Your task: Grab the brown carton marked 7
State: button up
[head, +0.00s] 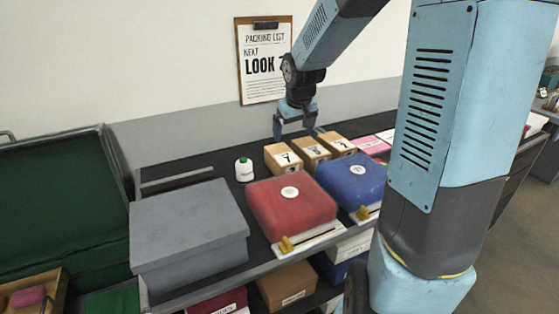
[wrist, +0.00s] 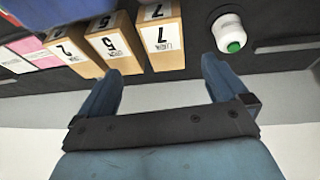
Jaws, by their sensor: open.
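The brown carton marked 7 (head: 284,160) is the leftmost of three small cartons standing in a row on the dark shelf top, closest to the white bottle. In the wrist view, this carton (wrist: 161,37) appears upside down, with its 7 label readable. My gripper (head: 294,128) is open and empty, above the cartons and towards the wall. In the wrist view, my gripper (wrist: 162,72) points at the carton marked 7, whose near end lies in line with the gap between the fingertips. The fingers appear apart from it.
Beside it stand similar cartons marked 5 (wrist: 114,50) and 2 (wrist: 72,53). A white bottle with a green cap (head: 244,170) stands left of them. A red box (head: 290,208), a blue box (head: 352,180) and a grey box (head: 190,225) stand in front. The wall is behind.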

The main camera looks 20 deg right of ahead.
jog(key=y, duration=0.1)
send_over(282, 161)
jog(key=d, duration=0.2)
notch_tip(282, 161, down, 6)
jog(key=shift+d+r, duration=0.1)
jog(key=shift+d, duration=0.05)
jog(key=x, duration=1.3)
jog(key=shift+w+f, duration=0.2)
jog(key=shift+f, duration=0.15)
jog(key=c, duration=0.9)
